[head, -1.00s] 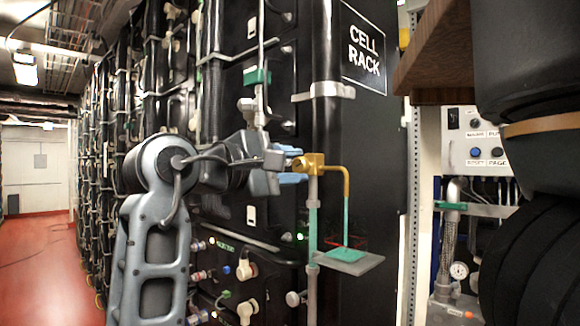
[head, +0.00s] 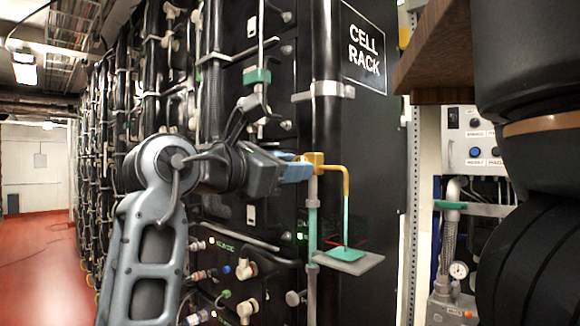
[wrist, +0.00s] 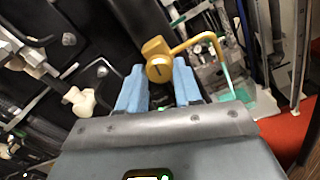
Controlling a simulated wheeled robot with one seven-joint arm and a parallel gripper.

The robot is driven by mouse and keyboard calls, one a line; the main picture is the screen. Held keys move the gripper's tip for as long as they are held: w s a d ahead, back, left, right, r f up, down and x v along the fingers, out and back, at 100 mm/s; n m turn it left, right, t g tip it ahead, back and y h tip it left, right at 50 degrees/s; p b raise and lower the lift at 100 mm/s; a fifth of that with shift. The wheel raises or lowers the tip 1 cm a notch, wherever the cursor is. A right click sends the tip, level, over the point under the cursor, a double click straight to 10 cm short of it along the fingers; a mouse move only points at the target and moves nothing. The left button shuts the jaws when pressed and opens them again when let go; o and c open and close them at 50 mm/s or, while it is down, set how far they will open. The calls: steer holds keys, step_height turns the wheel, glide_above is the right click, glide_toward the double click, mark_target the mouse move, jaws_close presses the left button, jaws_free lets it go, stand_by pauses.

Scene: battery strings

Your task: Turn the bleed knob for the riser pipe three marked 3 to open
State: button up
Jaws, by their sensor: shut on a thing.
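A brass bleed knob (head: 313,160) sits on top of a thin upright pipe (head: 312,225) in front of the black rack; it also shows in the wrist view (wrist: 159,67), with a dark line on its face. My gripper (head: 298,170) is shut on this knob, its blue fingers (wrist: 130,90) on either side. A brass spout (head: 347,180) bends down from the knob. A teal stream (head: 346,220) runs below it to a grey tray (head: 365,264) with a teal patch. No number 3 is legible on the pipe.
The rack with a CELL RACK sign (head: 364,50) stands close behind the pipe. Hoses and fittings (head: 247,268) stick out below my arm. A brown shelf (head: 440,50) overhangs at right, near a control box (head: 478,140). The red aisle floor (head: 45,255) is clear at left.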

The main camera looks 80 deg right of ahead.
steer(key=shift+f+n, duration=0.1)
steer(key=shift+n, duration=0.9)
steer(key=o, duration=1)
steer(key=shift+o, duration=0.2)
steer(key=b+v, duration=0.1)
steer(key=v, duration=0.7)
steer(key=shift+b, duration=0.4)
steer(key=shift+s, duration=0.1)
